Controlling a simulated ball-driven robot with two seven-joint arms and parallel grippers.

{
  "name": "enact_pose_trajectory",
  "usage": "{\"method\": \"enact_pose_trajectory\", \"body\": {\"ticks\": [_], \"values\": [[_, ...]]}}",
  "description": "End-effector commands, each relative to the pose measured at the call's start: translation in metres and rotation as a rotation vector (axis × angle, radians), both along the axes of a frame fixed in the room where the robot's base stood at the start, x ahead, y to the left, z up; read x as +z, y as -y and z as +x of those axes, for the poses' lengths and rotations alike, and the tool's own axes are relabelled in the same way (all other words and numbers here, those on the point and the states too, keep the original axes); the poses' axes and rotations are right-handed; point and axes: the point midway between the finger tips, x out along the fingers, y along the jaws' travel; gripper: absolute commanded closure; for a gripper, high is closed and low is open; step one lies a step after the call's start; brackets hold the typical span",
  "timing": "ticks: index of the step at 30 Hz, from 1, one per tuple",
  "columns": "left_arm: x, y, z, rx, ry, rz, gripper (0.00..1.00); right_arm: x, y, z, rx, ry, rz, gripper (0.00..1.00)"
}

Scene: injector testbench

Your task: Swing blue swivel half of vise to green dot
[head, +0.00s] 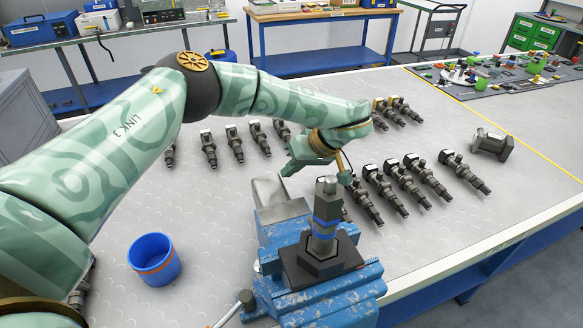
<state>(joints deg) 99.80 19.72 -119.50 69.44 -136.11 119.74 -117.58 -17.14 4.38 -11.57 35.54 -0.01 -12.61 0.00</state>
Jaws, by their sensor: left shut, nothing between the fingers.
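The blue vise (284,226) stands on the bench at the bottom centre, its blue paint worn and scuffed. A dark square block (300,268) sits on it, with an upright grey cylindrical part with blue bands (325,222) rising from the block. I cannot tell for sure where the swivel half begins. I cannot make out a green dot on or around the vise. My left gripper (345,178) is shut and empty, just behind and beside the top of the upright part; contact cannot be told. My right gripper is not in view.
Several dark injectors lie behind the vise (235,143) and to its right (405,185). A blue cup with an orange band (154,260) stands to its left. A handle with a dark knob (246,297) sticks out at the vise's front left.

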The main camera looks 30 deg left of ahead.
Motion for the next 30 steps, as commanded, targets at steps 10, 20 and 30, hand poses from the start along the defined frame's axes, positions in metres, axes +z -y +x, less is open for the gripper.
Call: {"method": "enact_pose_trajectory", "body": {"ticks": [10, 20, 30], "values": [[0.003, -0.006, -0.004, 0.034, 0.001, 0.001, 1.0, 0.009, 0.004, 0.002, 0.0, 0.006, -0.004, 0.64], [0.006, -0.029, -0.021, 0.165, 0.001, 0.001, 1.0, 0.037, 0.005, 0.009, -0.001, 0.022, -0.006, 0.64], [0.006, -0.054, -0.048, 0.333, -0.001, 0.001, 1.0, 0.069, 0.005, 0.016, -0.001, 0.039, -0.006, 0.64]]}}
